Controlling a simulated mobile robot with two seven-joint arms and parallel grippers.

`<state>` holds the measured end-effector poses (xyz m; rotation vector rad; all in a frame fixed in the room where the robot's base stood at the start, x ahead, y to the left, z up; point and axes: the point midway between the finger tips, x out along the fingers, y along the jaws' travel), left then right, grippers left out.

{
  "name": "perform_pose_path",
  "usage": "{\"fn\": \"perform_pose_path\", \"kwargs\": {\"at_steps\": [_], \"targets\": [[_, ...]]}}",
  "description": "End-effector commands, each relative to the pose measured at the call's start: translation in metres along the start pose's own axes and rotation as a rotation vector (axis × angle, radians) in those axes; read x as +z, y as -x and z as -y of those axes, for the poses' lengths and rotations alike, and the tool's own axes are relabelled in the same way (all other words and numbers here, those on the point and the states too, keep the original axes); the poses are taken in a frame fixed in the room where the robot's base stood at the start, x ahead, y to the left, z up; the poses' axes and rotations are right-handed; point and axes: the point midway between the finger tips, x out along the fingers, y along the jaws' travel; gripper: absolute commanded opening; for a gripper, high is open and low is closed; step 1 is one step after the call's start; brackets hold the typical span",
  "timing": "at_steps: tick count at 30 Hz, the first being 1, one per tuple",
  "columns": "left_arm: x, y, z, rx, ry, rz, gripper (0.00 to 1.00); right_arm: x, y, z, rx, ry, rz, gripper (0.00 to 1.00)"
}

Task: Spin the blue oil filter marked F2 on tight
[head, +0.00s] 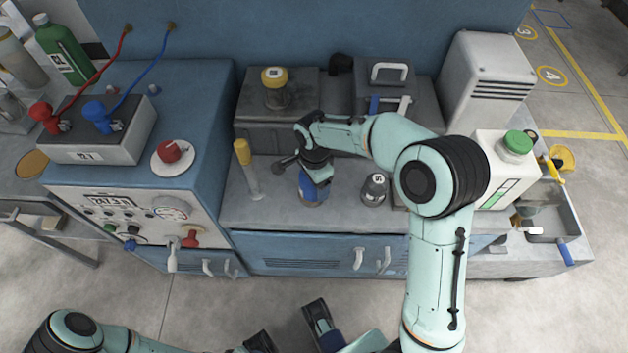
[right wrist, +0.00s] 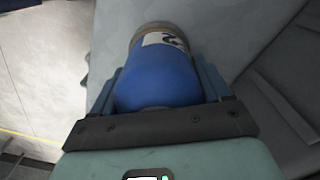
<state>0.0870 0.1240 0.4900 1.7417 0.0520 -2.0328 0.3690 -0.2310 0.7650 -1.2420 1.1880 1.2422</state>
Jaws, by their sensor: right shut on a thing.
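The blue oil filter (head: 312,192) is at the front middle of the grey bench, below my right wrist. In the right wrist view the blue filter (right wrist: 158,80) lies between both jaws, with a white label partly showing a "2". My right gripper (head: 316,177) is shut on it. I cannot tell whether the filter touches the bench or any mount; the wrist hides its upper part. My left gripper (head: 290,325) is low at the picture's bottom edge, its fingers apart and empty, away from the bench.
A grey filter-like canister (head: 375,189) stands just right. A yellow-topped tube (head: 247,165) stands left. A blue control cabinet (head: 195,110) is left; a white container with green cap (head: 517,145) and a tray (head: 556,222) are right.

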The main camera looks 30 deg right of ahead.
Motion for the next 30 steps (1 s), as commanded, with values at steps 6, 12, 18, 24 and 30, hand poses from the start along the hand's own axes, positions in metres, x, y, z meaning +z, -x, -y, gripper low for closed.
{"fn": "perform_pose_path", "kwargs": {"at_steps": [6, 12, 18, 24, 30], "targets": [[0.001, 0.001, 0.0, -0.001, 0.001, 0.001, 0.43, 0.001, 0.001, -0.001, -0.002, -0.297, 0.0, 0.34], [0.001, 0.002, -0.001, 0.0, 0.001, 0.001, 0.43, 0.001, 0.0, -0.002, -0.002, -0.41, 0.001, 0.34], [0.001, 0.003, -0.001, 0.0, 0.0, 0.0, 0.43, 0.001, 0.0, -0.002, -0.001, -0.409, 0.001, 0.34], [0.001, 0.011, -0.004, 0.001, -0.001, -0.002, 0.43, 0.002, 0.002, -0.002, -0.002, -0.611, 0.0, 0.34], [0.001, 0.019, -0.006, 0.002, -0.002, -0.005, 0.43, 0.002, 0.001, -0.003, -0.002, -0.836, 0.001, 0.34]]}}
